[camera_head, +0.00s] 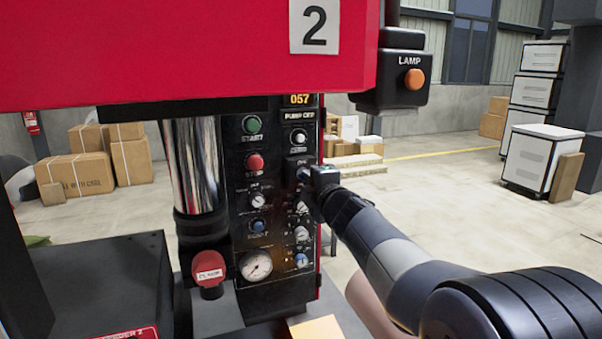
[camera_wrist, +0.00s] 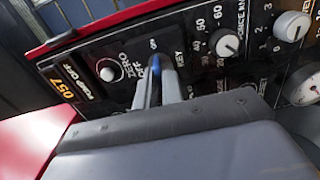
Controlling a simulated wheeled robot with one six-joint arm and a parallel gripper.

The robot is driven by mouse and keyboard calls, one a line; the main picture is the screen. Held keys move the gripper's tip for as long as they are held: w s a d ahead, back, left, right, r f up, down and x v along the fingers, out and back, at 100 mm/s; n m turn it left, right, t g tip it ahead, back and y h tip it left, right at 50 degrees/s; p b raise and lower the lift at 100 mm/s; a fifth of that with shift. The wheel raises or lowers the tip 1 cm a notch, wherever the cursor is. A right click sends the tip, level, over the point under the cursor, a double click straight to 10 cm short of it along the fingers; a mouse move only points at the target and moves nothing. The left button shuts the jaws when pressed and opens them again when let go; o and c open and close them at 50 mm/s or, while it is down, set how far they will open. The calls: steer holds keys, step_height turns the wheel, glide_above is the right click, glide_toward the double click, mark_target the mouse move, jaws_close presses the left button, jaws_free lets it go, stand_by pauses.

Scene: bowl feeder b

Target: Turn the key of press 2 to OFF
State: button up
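Press 2 shows in the head view as a red body (camera_head: 190,50) with a white "2" plate (camera_head: 315,26) and a black control panel (camera_head: 275,215) below. My gripper (camera_head: 304,175) is at the upper right of this panel, and its body hides most of the key switch there. In the wrist view my gripper's two fingers (camera_wrist: 158,88) stand close together on either side of the small blue key (camera_wrist: 155,66), at the switch marked KEY. The fingers appear closed on the key. ON and OFF lettering shows beside it, but the key's exact angle is hard to read.
A ZERO knob (camera_wrist: 110,70) and a FORCE knob (camera_wrist: 227,44) flank the key. Green (camera_head: 252,124) and red (camera_head: 254,162) buttons, a gauge (camera_head: 256,265) and a red stop button (camera_head: 208,267) are nearby. A lamp box (camera_head: 405,78) hangs above my arm.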

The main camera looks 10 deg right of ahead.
jaws_close()
steer(key=shift+n+b, duration=1.2)
steer(key=shift+n, duration=1.3)
steer(key=shift+f, duration=0.1)
steer(key=n+b, duration=0.2)
steer(key=n, duration=0.3)
